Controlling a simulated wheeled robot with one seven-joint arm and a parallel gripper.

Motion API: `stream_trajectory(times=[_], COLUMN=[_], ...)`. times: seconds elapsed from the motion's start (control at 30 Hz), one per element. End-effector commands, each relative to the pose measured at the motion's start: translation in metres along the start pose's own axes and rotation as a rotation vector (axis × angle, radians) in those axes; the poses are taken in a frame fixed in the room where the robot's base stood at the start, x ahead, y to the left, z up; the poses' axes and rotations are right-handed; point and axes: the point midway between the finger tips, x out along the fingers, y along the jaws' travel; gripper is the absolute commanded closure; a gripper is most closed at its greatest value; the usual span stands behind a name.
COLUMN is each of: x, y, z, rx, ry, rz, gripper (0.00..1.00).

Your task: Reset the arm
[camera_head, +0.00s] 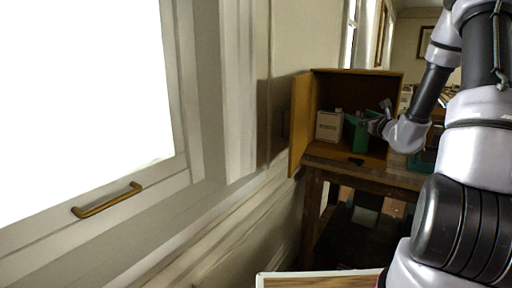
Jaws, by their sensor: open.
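My arm comes down the right side of the view and bends back toward an open wooden cabinet (352,76). My gripper (374,122) is at the cabinet's opening, small and dark in the view. It is open. A green object (357,138) stands inside the cabinet, right at the gripper and partly hidden by it. I cannot tell whether they touch. A cream box (329,126) stands to the left of the green object, inside the cabinet.
The cabinet's door (301,122) stands open at its left. The cabinet sits on a dark wooden table (320,153). A window with a brass handle (107,200) and a wall fill the left. A pale-edged board (318,281) shows at the bottom.

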Motion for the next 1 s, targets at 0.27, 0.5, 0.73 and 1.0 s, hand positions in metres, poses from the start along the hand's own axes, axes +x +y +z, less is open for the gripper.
stream_trajectory(times=[0.27, 0.5, 0.73, 1.0], x=[-0.022, -0.115, -0.213, -0.286], y=[0.122, 0.232, 0.255, 0.21], z=[0.094, 0.143, 0.149, 0.16], rx=[-0.265, -0.713, -1.245, -1.874], ry=[-0.061, -0.047, 0.027, 0.147], rz=[0.454, 0.934, 1.218, 1.273], gripper=[0.0, 0.0, 0.0, 0.0])
